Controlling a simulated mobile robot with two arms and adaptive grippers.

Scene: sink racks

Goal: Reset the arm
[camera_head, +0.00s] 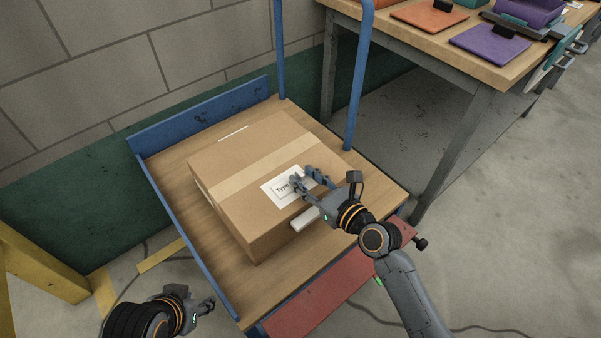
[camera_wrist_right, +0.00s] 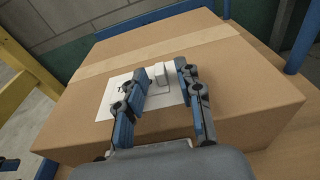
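My right gripper (camera_head: 310,179) is over the top of a brown cardboard box (camera_head: 235,165), close to its white label (camera_head: 275,192). In the right wrist view its fingers (camera_wrist_right: 170,85) are spread apart above the label (camera_wrist_right: 118,97). A small white block (camera_wrist_right: 159,74) shows in the gap between them; I cannot tell whether a finger touches it. A white piece (camera_head: 305,218) also shows below the gripper at the box's near edge. My left gripper (camera_head: 208,304) is low at the bottom left, away from the box; its finger opening is not clear.
The box stands on a wooden cart deck (camera_head: 180,160) with a blue side rail (camera_head: 200,115) and blue uprights (camera_head: 359,75). A table (camera_head: 420,35) with orange and purple clipboards is at upper right. A yellow frame (camera_head: 40,268) stands at left.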

